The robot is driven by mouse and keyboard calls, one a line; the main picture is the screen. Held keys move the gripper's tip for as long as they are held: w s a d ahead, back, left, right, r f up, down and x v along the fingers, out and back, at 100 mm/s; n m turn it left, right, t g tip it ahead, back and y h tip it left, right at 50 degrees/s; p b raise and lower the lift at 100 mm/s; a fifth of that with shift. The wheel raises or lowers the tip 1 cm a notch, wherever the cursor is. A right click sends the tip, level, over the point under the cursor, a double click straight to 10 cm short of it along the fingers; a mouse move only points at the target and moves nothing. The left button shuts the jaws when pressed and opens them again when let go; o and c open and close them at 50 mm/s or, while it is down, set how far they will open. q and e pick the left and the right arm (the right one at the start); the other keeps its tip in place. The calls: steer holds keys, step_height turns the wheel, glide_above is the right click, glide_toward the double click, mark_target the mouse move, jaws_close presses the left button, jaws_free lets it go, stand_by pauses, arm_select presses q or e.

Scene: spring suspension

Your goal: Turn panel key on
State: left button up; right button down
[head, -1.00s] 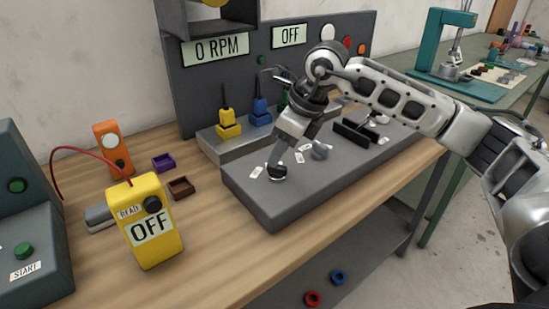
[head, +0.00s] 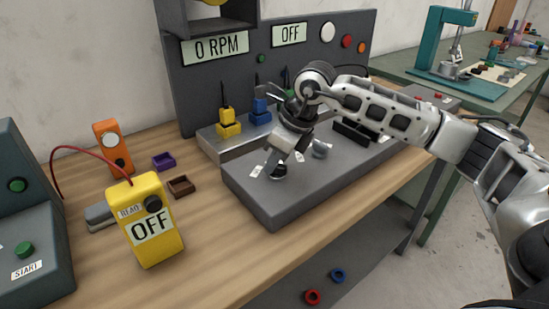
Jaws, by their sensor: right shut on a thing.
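The grey control panel (head: 250,194) lies on the wooden bench, with small white labels on its top. My right gripper (head: 279,168) points down at the panel's near left part and is shut on a dark round knob (head: 278,173), which I take to be the panel key. The gripper partly hides it. A second grey knob (head: 321,150) stands just to the right, apart from the gripper. The upright board behind shows an OFF display (head: 289,34) and a 0 RPM display (head: 215,46). My left gripper is not in view.
A yellow meter reading OFF (head: 152,222) stands at the left front. Yellow (head: 228,124) and blue (head: 260,113) plugs stand behind the panel. A black handle (head: 354,131) rises from the panel right of the gripper. Bare wood lies in front of the panel.

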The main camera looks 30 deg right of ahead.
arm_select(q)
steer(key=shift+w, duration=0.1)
arm_select(e)
steer(key=m+b, duration=0.1)
steer(key=m, duration=0.1)
steer(key=m+t+h+b, duration=0.1)
steer(key=m, duration=0.1)
steer(key=shift+w+d+m+h, duration=0.1)
steer(key=shift+m+h, duration=0.2)
steer(key=m+h+b, duration=0.2)
steer(key=m, duration=0.3)
steer(key=shift+d, duration=0.1)
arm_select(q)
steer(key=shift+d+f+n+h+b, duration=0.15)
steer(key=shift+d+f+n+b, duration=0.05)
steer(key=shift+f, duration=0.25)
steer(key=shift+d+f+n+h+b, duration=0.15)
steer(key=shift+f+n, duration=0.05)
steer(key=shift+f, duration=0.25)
arm_select(e)
steer(key=shift+d+r+m+h, duration=0.1)
steer(key=shift+m+h, duration=0.3)
steer(key=shift+m, duration=0.7)
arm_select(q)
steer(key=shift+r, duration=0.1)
